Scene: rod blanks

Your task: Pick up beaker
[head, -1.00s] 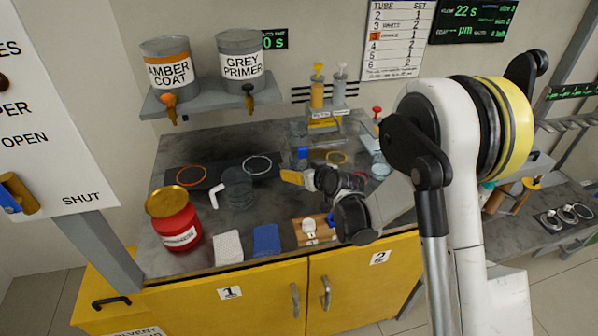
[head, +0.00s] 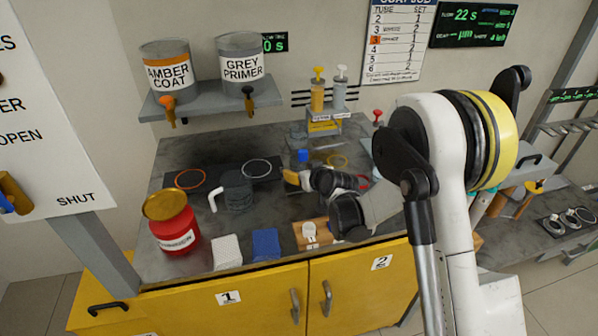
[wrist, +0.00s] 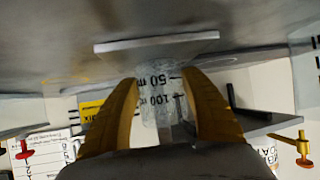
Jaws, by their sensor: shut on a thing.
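The beaker (wrist: 155,98) is clear glass with dark volume marks, between the two yellow fingers in the wrist view. My gripper (wrist: 157,88) is shut on it, one finger on each side. In the head view my gripper (head: 291,178) is over the middle of the bench, its yellow fingertips pointing left. There the beaker is hard to make out against the dark bench and my gripper. I cannot tell from the frames whether its base touches the bench.
A dark jug with a white handle (head: 237,190) stands left of my gripper. A red tin (head: 173,228) is at the bench's left. A blue-topped item (head: 302,156) is just behind my gripper. White (head: 227,252) and blue (head: 265,245) pads lie at the front edge.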

